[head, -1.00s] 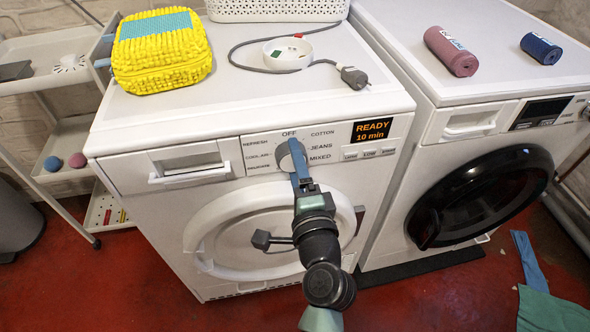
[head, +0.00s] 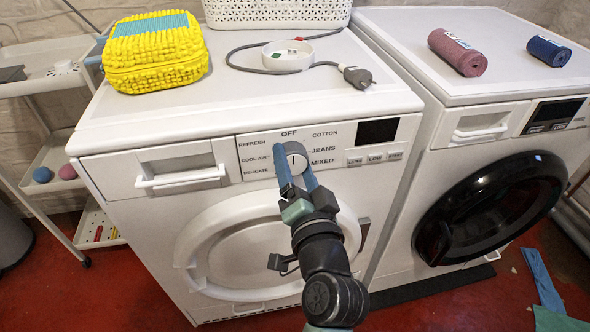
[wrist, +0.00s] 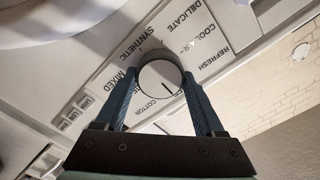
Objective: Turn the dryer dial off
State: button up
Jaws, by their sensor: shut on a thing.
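The dryer dial (head: 297,158) is a round grey knob on the front panel of the left white machine (head: 150,118). OFF, COTTON, JEANS, MIXED and other labels ring it. My gripper (head: 292,163) is shut on the dial, with one blue finger on each side; the wrist view shows the fingers (wrist: 160,88) flanking its pale face (wrist: 160,77). The dial's dark mark points up towards OFF in the head view. In the wrist view the OFF label is hidden. The display (head: 376,131) right of the dial is dark.
A second machine (head: 450,85) with a black round door stands close on the right. A yellow bag (head: 155,65), a white dish (head: 287,56) and a plug cable (head: 357,77) lie on the left machine's top. A white shelf cart (head: 50,150) stands at the left.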

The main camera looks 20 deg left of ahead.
jog(key=shift+n, duration=0.3)
jog(key=o, duration=1.4)
jog(key=shift+c, duration=0.2)
jog(key=shift+s, duration=0.1)
jog(key=v, duration=1.3)
